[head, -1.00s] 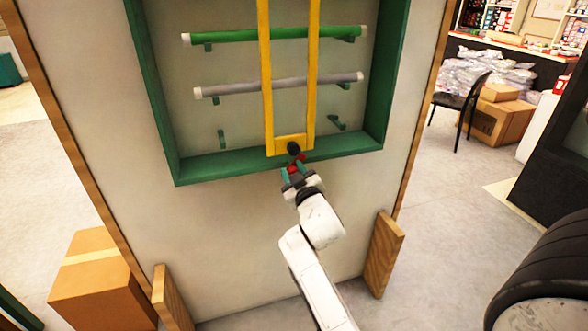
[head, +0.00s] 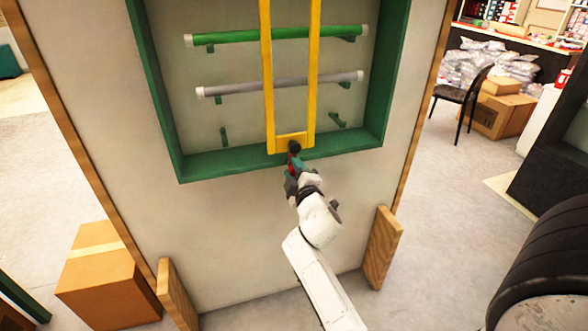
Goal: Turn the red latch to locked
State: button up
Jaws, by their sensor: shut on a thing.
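The red latch (head: 292,158) sits at the bottom end of a yellow frame (head: 291,139), beside a dark round knob (head: 295,147). It lies over the lower rail of a green wall frame (head: 225,162). My gripper (head: 294,166) is at the latch from below, shut on it. The fingers cover part of the latch. The visible red part points roughly downward from the knob.
A green tube (head: 240,34) and a grey tube (head: 240,87) rest on pegs behind the yellow bars. Wooden feet (head: 383,248) flank the panel's base. A cardboard box (head: 108,275) stands on the floor at left. A black chair (head: 462,98) is at right.

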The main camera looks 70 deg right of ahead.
dwell(0.3)
jog(key=o, duration=1)
jog(key=shift+c, duration=0.2)
jog(key=shift+a, duration=0.15)
jog(key=shift+s+a+f, duration=0.1)
jog(key=shift+s+a, duration=0.15)
jog(key=shift+s, duration=0.05)
jog(key=b+v, duration=0.2)
jog(key=v, duration=0.8)
jog(key=shift+b, duration=0.4)
jog(key=shift+d, duration=0.1)
